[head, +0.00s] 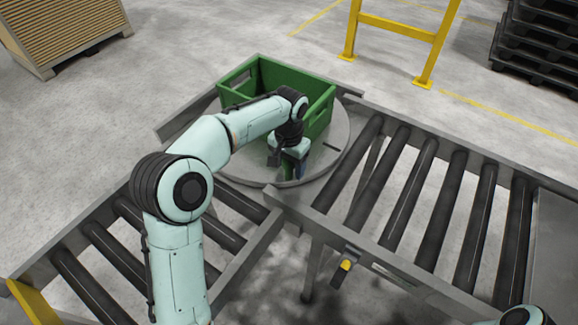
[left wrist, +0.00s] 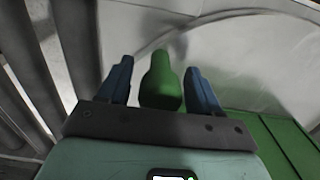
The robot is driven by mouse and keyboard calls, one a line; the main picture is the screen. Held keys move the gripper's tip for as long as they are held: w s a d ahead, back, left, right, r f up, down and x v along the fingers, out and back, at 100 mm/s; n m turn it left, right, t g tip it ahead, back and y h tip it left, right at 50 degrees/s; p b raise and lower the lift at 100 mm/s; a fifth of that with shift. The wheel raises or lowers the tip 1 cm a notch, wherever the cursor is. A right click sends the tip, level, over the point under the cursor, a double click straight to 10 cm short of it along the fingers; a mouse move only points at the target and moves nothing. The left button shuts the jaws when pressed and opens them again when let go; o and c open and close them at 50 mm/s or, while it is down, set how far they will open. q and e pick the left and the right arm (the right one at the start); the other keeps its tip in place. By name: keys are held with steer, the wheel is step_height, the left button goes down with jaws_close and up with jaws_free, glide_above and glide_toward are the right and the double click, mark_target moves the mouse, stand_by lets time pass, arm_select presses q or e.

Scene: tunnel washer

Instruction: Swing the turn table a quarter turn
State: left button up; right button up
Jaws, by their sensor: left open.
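The turn table (head: 336,150) is a round grey disc at the corner between two roller conveyors. A green crate (head: 262,76) stands on it towards its far side, partly hidden by my left arm. My left gripper (head: 291,174) points down at the near edge of the disc. In the left wrist view, its two blue fingers (left wrist: 160,88) are open. A green upright knob (left wrist: 160,82) stands between them, with a gap showing on both sides. The crate also shows at the lower right there (left wrist: 283,143). My right gripper is out of view.
A roller conveyor (head: 425,200) runs to the right and another (head: 118,248) to the lower left. A yellow barrier (head: 398,28), black pallets (head: 540,40) and a wooden-slatted stack (head: 65,30) stand behind. A small yellow-tipped part (head: 346,265) sticks out below the right conveyor's frame.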

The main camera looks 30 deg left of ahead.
arm_select(q)
steer(key=shift+f, duration=0.15)
jaws_close()
steer(key=shift+a, duration=0.1)
